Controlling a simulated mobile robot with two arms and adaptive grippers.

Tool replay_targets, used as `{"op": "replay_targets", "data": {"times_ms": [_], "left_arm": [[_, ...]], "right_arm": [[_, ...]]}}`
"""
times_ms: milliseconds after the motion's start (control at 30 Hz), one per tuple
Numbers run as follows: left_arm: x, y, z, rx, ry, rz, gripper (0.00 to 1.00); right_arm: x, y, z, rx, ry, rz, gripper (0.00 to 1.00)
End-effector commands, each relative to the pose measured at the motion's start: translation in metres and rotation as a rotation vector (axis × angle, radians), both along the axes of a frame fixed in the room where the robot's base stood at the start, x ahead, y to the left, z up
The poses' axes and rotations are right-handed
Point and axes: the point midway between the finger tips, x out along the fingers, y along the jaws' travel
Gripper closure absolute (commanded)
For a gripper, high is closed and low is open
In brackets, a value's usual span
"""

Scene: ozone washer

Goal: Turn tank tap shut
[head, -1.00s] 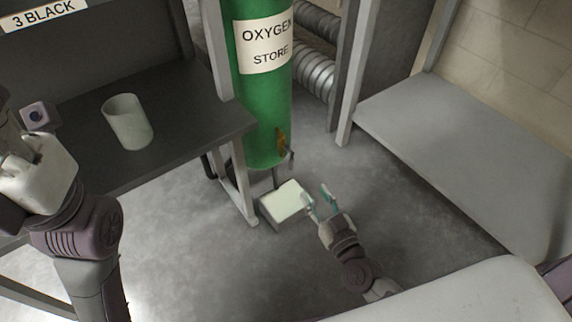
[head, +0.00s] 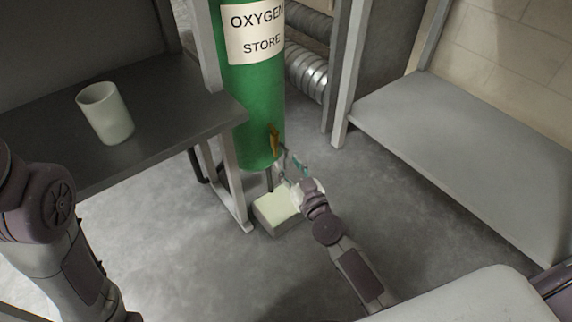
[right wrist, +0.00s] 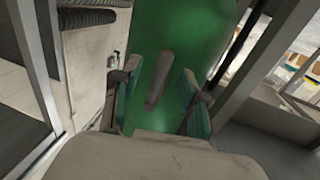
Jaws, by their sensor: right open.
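The green tank (head: 258,100), labelled OXYGEN STORE, stands upright beyond the workbench. Its tap shows as a small orange-brown part (head: 274,138) low on the tank's right side in the head view. In the right wrist view the tap's lever (right wrist: 160,80) is a grey-brown bar, slightly tilted, in front of the green tank. My right gripper (head: 292,166) is open at the tank's lower right side. In the right wrist view its two fingers (right wrist: 159,85) stand to either side of the lever, with gaps visible. Contact cannot be told. My left gripper is out of view.
A pale box (head: 283,208) sits on the floor below the tank. A dark bench (head: 170,135) with a white cup (head: 106,114) stands left, its leg (head: 228,185) close to the tank. A grey bench (head: 460,150) stands right.

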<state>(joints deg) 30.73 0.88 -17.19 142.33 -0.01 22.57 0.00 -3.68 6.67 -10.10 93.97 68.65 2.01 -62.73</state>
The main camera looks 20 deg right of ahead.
Motion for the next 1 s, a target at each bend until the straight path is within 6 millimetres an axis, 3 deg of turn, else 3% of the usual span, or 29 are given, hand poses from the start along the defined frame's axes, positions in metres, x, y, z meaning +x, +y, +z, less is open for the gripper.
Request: {"op": "replay_targets", "data": {"times_ms": [200, 467, 500, 767, 1000], "left_arm": [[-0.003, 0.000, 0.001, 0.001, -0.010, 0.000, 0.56], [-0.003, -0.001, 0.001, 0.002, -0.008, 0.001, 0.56], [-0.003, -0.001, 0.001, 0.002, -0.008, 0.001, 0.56], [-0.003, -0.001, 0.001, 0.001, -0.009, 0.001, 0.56], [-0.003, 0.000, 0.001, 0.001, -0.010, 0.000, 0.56]], "right_arm": [[0.017, 0.003, 0.000, 0.001, 0.001, 0.000, 0.56], [0.018, 0.003, 0.000, 0.000, 0.001, 0.001, 0.56], [0.018, 0.003, 0.000, 0.000, 0.001, 0.000, 0.58], [0.018, 0.003, 0.000, 0.000, 0.001, 0.000, 1.00], [0.018, 0.003, 0.000, 0.000, 0.001, 0.000, 1.00]]}}
